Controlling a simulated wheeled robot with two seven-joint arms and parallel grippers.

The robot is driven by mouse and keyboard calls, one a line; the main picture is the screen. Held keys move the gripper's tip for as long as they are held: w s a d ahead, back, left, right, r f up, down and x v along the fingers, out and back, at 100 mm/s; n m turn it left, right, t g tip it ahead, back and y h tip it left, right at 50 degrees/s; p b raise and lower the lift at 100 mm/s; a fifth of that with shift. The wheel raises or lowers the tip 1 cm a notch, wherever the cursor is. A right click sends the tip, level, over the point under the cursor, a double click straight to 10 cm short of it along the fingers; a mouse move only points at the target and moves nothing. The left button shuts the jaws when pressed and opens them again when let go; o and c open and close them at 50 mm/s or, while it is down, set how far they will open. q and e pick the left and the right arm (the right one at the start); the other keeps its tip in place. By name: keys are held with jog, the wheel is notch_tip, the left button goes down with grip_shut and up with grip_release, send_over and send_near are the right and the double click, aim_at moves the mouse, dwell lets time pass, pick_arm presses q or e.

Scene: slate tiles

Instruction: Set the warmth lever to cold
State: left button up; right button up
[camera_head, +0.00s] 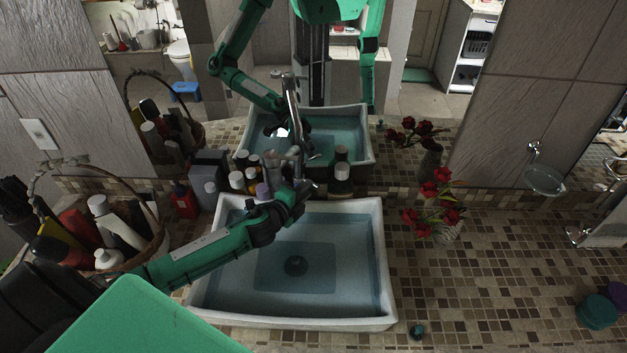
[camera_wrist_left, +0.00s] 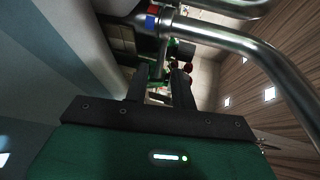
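The metal tap (camera_head: 297,163) stands at the back edge of the white sink (camera_head: 382,300), partly hidden by my left gripper (camera_head: 304,190). The gripper is close to the tap, above the back of the basin. In the left wrist view the tap's curved pipe (camera_wrist_left: 250,45) runs across the upper right. A red and blue mark (camera_wrist_left: 152,17) shows on its metal body. My right gripper is not directly in view.
Several bottles (camera_head: 210,190) stand left of the tap, and a basket of bottles (camera_head: 120,225) is farther left. A vase with red flowers (camera_head: 447,232) stands right of the sink. The tiled counter (camera_head: 480,290) at right is mostly clear. A mirror behind reflects the scene.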

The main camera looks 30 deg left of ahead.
pick_arm(q)
jog(key=shift+p+x, duration=0.5)
jog(key=shift+x, duration=1.85)
jog(key=shift+c, duration=0.3)
grip_shut()
